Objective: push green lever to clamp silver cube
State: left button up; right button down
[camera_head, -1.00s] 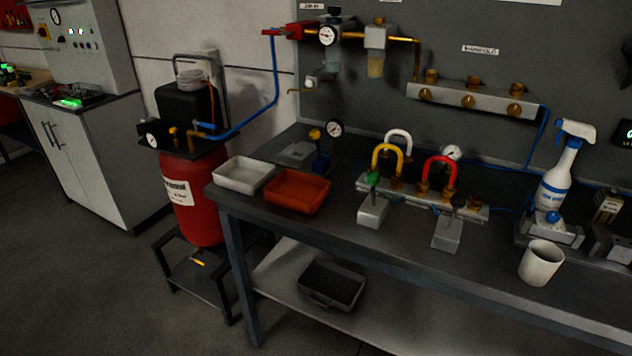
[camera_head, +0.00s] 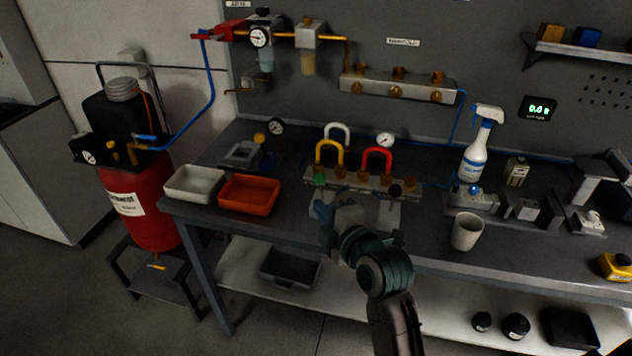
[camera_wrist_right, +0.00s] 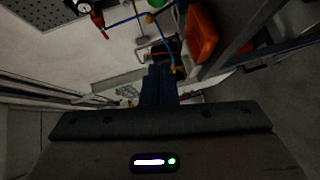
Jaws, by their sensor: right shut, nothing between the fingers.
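The green lever's knob (camera_head: 319,178) shows small at the left end of the metal manifold, just in front of the yellow hose loop. My right gripper (camera_head: 321,210) is shut and empty, in front of and below the knob, apart from it in the picture. My right wrist and gripper hide part of the bench there. A pale grey block (camera_head: 388,214) shows partly beside my wrist; I cannot tell whether it is the silver cube. In the right wrist view my shut fingers (camera_wrist_right: 160,85) point away from the camera. My left gripper is not in view.
An orange tray (camera_head: 248,208) and a white tray (camera_head: 193,196) stand left on the bench. A cup (camera_head: 466,244) and spray bottle (camera_head: 474,165) stand to the right.

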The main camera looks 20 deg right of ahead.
aim_at(321, 188)
jog(key=w+d+f+p, duration=0.2)
jog(key=w+p, duration=0.2)
jog(key=w, duration=0.6)
jog(key=shift+f, duration=0.2)
jog(key=shift+w, duration=0.1)
jog(key=shift+w, duration=0.1)
